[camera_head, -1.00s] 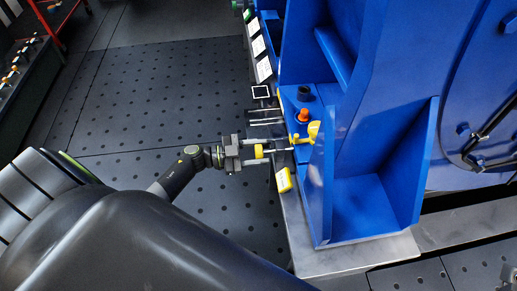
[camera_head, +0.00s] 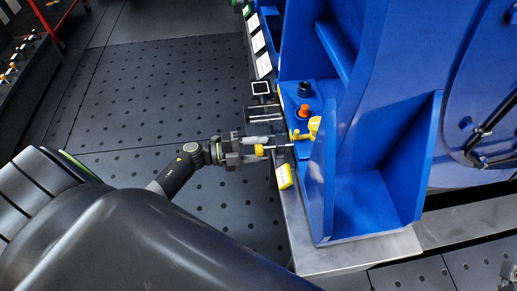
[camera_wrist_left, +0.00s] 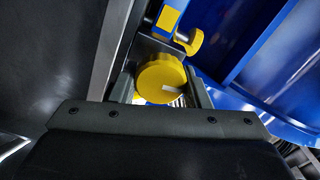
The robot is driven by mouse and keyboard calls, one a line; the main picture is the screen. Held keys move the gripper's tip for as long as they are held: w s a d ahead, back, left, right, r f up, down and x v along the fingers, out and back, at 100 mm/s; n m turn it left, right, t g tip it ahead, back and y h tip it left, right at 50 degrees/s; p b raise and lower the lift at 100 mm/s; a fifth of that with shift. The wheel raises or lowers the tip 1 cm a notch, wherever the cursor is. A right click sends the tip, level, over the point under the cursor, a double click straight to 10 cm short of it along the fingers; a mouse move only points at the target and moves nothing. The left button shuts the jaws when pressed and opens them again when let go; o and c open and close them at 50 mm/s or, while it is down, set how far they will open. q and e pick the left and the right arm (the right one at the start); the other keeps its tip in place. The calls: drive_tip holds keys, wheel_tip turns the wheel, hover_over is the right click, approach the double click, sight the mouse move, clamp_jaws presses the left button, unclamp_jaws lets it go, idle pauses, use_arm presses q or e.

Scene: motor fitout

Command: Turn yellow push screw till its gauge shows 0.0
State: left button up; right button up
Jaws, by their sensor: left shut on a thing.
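The yellow push screw has a round yellow head (camera_head: 259,150) and a thin metal shaft pointing right toward the blue machine's foot. My left gripper (camera_head: 262,149) comes from the left and is shut on the head. In the left wrist view the yellow head (camera_wrist_left: 158,76), with a white mark on its face, sits between the two fingers. A yellow box (camera_head: 284,177), perhaps the gauge, is on the plate edge just below the screw; its reading is too small to tell. My right gripper is not in view.
The blue machine frame (camera_head: 385,120) stands close on the right, with a yellow clamp-like part (camera_head: 313,127) and an orange-topped piece (camera_head: 304,110) by its foot. A small white-framed display (camera_head: 260,88) is above the gripper. The dark perforated floor (camera_head: 150,100) at left is clear.

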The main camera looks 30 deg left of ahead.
use_arm(q)
drive_tip(key=shift+f+m, duration=0.1)
drive_tip(key=shift+m, duration=0.5)
drive_tip(key=shift+m, duration=0.3)
drive_tip(key=o, duration=1)
drive_tip(key=p+v, duration=0.1)
drive_tip(key=v, duration=1.6)
drive_tip(key=shift+s+a, duration=0.15)
drive_tip(key=shift+s, duration=0.05)
idle(0.5)
